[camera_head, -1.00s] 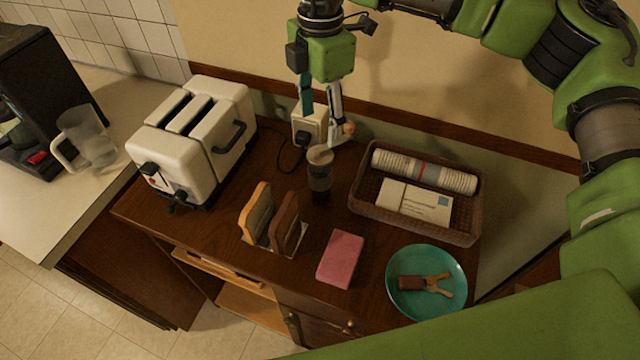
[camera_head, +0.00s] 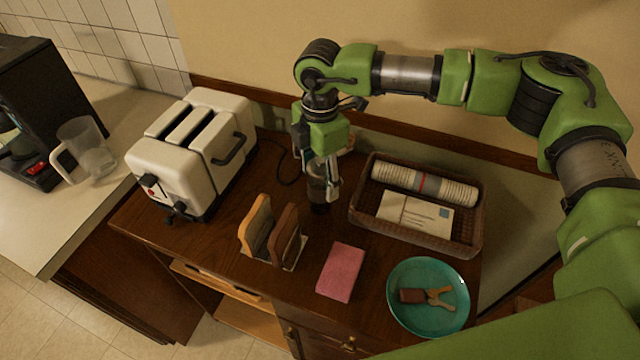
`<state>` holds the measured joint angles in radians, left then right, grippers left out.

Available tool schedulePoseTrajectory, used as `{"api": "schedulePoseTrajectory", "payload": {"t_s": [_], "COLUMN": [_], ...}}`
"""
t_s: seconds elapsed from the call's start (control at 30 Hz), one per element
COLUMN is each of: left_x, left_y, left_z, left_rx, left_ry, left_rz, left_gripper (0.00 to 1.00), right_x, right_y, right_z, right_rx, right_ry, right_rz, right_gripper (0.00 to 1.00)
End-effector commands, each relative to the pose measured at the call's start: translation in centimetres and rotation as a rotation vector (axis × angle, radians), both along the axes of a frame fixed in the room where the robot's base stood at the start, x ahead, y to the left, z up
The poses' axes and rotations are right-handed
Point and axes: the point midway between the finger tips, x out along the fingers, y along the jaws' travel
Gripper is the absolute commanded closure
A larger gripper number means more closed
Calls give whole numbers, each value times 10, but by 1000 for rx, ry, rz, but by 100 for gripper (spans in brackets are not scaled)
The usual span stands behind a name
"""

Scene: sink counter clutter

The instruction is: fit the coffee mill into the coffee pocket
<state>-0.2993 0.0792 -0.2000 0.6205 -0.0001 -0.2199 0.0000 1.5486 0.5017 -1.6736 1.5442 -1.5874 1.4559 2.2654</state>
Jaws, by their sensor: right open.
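The coffee mill (camera_head: 319,207), a dark upright cylinder, stands on the brown cabinet top between the toaster and the wicker basket. Its upper part is mostly hidden by my gripper. My right gripper (camera_head: 321,192) points down over it from above, open, with its fingers beside the mill's body. I cannot tell whether the fingers touch it. No part that is clearly the coffee pocket can be made out. My left gripper is not in view.
A white toaster (camera_head: 192,152) stands left. An upright holder with two boards (camera_head: 258,228) is in front of the mill. A wicker basket (camera_head: 465,245) holds a rolled newspaper and envelope. A pink block (camera_head: 341,272) and teal plate (camera_head: 428,323) lie at the front right.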

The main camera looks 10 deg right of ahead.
Motion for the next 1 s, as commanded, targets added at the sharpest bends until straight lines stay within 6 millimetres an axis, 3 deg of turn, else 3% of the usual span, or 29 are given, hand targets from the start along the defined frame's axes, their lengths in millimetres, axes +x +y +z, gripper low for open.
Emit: {"api": "schedulePoseTrajectory", "payload": {"t_s": [0.13, 0.3, 0.57, 0.6, 0.8, 0.87, 1.0], "left_x": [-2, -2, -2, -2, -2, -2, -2], "left_y": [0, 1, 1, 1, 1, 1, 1], "left_z": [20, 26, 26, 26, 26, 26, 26], "left_rx": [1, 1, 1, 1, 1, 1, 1], "left_ry": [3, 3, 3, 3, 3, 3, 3], "left_rz": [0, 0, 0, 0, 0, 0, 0], "left_gripper": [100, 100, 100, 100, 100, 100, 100], "right_x": [-3, -3, -2, -2, -2, -2, -2], "right_y": [1, 1, 1, 1, 1, 1, 1], "right_z": [-16, -40, -46, -46, -45, -45, -44], "right_rx": [-3, -2, -1, -1, -1, 0, -1], "right_ry": [4, 2, 0, 0, 0, -1, -1], "right_rz": [1, -1, 0, 0, 0, 0, 0], "right_gripper": [43, 43, 43, 46, 95, 100, 100]}}
